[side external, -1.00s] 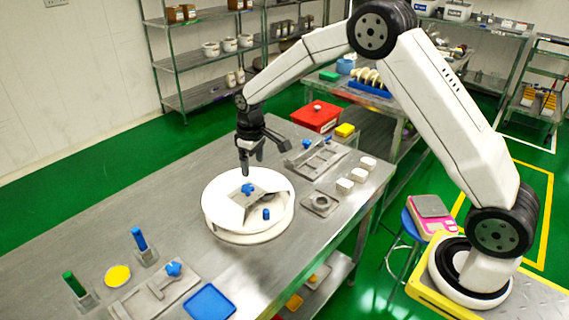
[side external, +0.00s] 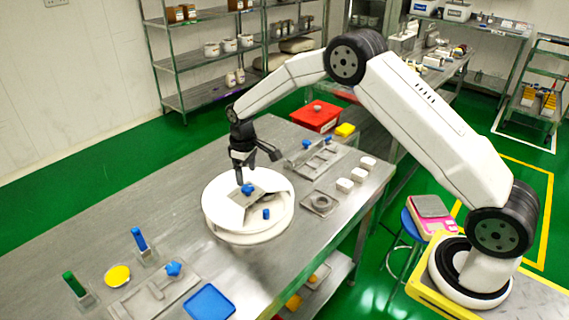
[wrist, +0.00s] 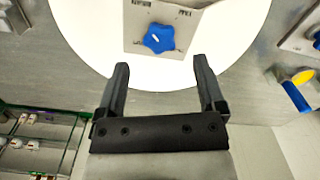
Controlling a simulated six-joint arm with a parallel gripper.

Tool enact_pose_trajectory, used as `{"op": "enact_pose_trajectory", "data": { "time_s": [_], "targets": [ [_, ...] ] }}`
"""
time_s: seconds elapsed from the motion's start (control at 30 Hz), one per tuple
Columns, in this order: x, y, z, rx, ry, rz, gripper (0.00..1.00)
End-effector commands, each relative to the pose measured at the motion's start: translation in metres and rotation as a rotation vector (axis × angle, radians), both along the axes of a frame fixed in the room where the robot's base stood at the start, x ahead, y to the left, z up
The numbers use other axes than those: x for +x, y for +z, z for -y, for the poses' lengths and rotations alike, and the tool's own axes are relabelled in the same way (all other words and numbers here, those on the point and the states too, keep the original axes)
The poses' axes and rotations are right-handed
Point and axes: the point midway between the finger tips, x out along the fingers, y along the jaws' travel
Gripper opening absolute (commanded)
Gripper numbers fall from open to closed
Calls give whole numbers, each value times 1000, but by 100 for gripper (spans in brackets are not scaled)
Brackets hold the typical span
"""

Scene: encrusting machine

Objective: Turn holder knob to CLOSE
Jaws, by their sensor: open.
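The holder knob is a blue lobed knob (side external: 247,189) on a grey plate on the round white machine body (side external: 222,218). In the wrist view the knob (wrist: 159,38) shows a small white mark on its top, and the plate (wrist: 190,14) has small lettering too blurred to read. My gripper (side external: 250,176) is above the white disc, close over the knob. In the wrist view its two fingers (wrist: 161,72) are spread apart and empty, with the knob just beyond the tips, between their lines. I cannot see contact with the knob.
A shorter blue knob (side external: 266,213) stands on the same machine, nearer the camera. White blocks (side external: 345,185) and a ring plate (side external: 320,204) lie to the right. Fixtures with blue knobs (side external: 173,268), a blue tray (side external: 208,302) and a yellow disc (side external: 117,275) lie in front.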

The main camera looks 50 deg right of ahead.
Motion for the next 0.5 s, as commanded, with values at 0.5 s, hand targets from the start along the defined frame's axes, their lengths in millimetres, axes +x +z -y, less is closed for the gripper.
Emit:
{"op": "enact_pose_trajectory", "data": {
  "time_s": [0.5],
  "targets": [
    [0,-47,0,0,0,-1,89]
  ]
}}
